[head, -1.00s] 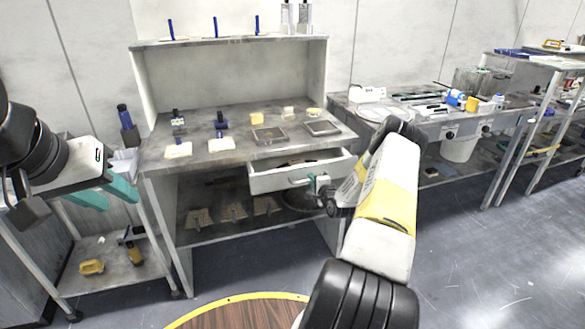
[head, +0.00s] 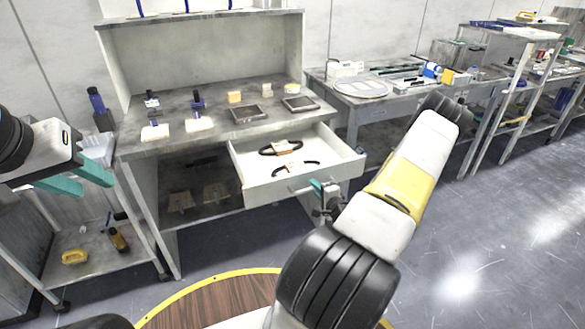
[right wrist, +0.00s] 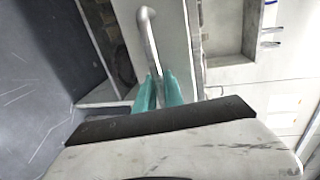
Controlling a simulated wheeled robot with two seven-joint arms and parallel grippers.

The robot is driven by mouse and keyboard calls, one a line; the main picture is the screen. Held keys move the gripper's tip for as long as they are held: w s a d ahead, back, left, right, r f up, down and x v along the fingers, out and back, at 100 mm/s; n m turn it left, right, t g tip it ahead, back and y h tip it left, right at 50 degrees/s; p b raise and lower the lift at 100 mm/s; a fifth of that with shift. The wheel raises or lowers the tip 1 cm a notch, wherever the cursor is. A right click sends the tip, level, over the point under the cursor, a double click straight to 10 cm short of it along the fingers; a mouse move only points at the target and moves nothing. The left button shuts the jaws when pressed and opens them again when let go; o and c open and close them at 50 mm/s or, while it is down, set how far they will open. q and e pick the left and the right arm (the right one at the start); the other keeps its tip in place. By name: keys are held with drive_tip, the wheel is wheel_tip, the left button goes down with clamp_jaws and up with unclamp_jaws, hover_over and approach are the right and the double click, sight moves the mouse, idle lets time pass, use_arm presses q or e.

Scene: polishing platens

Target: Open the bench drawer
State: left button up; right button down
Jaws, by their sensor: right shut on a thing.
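The bench drawer (head: 262,192) is pulled well out from under the bench top, and its inside shows two dark looped items with pale labels. My right gripper (head: 319,189) is at the drawer front, shut on the metal drawer handle (head: 300,188). In the right wrist view the teal fingers (right wrist: 159,92) close around the lower end of the handle bar (right wrist: 147,35). My left gripper (head: 85,180) hangs at the left with teal fingers apart and empty, away from the bench.
The bench top (head: 225,125) holds several small tools, blocks and square trays. A low cart (head: 90,250) with a yellow item stands at the left. Another table (head: 400,95) stands at the right. The floor in front of the drawer is clear apart from a round wooden platform (head: 215,300).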

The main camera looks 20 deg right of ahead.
drive_tip(key=shift+s, duration=0.3)
drive_tip(key=c, duration=1.5)
unclamp_jaws()
drive_tip(key=shift+o, duration=0.2)
drive_tip(key=v, duration=0.7)
drive_tip(key=shift+s, duration=0.4)
